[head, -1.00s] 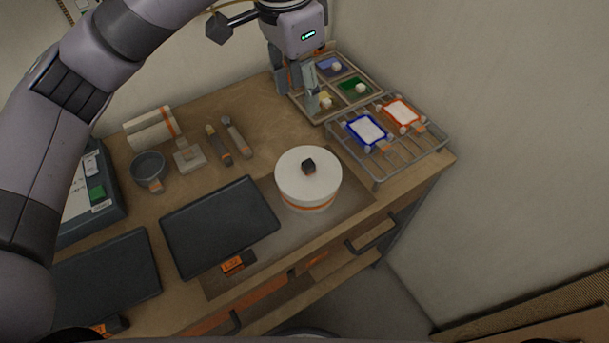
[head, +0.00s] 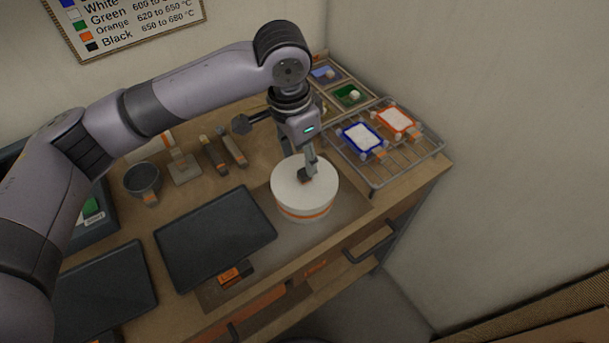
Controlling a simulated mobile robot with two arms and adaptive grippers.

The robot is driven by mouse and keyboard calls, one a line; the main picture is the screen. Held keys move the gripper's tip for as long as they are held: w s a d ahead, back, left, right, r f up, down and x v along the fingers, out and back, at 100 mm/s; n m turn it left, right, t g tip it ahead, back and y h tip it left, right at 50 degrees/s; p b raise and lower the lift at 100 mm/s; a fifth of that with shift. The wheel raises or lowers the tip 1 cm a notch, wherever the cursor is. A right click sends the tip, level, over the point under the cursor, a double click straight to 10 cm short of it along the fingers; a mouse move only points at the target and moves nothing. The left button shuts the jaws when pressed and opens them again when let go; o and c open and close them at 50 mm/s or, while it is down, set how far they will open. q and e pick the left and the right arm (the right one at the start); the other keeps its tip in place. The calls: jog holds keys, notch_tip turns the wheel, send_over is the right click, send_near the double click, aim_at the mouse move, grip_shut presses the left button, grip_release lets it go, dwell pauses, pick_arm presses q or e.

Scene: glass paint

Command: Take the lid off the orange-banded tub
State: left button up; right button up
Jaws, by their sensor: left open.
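The orange-banded tub (head: 305,214) stands upright on the bench, right of the dark trays. Its round white lid (head: 289,187) is on it, with a small dark knob (head: 303,177) in the middle. My left gripper (head: 308,174) reaches down over the lid from above. It is open, with its fingers at the knob, partly covering it. I cannot tell whether the fingers touch the knob. My right gripper is not in view.
Two dark trays (head: 215,238) lie left of the tub. A wire rack (head: 405,165) with a blue-framed and an orange-framed tile stands to the right. Behind are paint trays (head: 350,94), a mortar-like bowl (head: 142,180) and tools. The bench's front edge is close to the tub.

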aim_at(304, 172)
pick_arm(q)
notch_tip(304, 172, down, 4)
jog(key=shift+d+f+p, duration=0.1)
jog(key=shift+p, duration=0.7)
jog(key=shift+d+f, duration=0.1)
jog(key=shift+f, duration=0.5)
jog(key=shift+c, duration=0.5)
grip_shut()
